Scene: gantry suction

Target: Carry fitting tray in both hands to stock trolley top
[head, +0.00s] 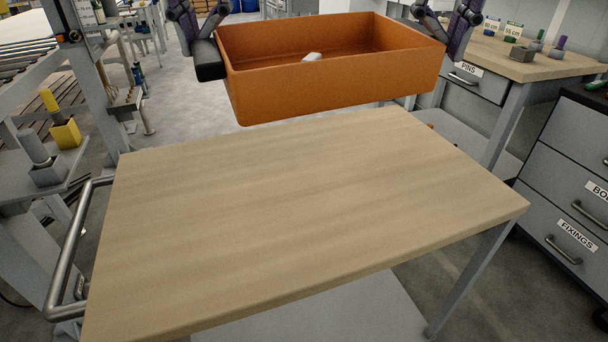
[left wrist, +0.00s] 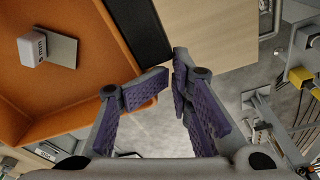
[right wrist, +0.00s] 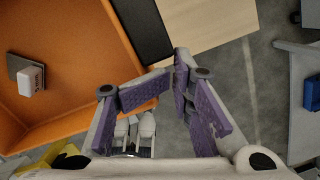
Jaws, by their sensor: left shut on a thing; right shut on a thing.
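The fitting tray (head: 340,85) is an orange open box. It looks roughly level, in the air at the far edge of the stock trolley top (head: 300,220), which is bare pale wood. My left gripper (head: 190,25) is shut on the tray's black left handle (head: 208,60). My right gripper (head: 447,28) is shut at the tray's right side; a black handle (right wrist: 143,28) shows in the right wrist view. A small white labelled block (head: 312,57) lies in the tray. The wrist views show a white block on a grey plate at each end.
A metal push handle (head: 68,255) sticks out on the trolley's left. A grey drawer cabinet (head: 565,220) stands close on the right, with a wood-topped bench (head: 525,62) behind it. A machine frame with a yellow block (head: 66,134) is at left.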

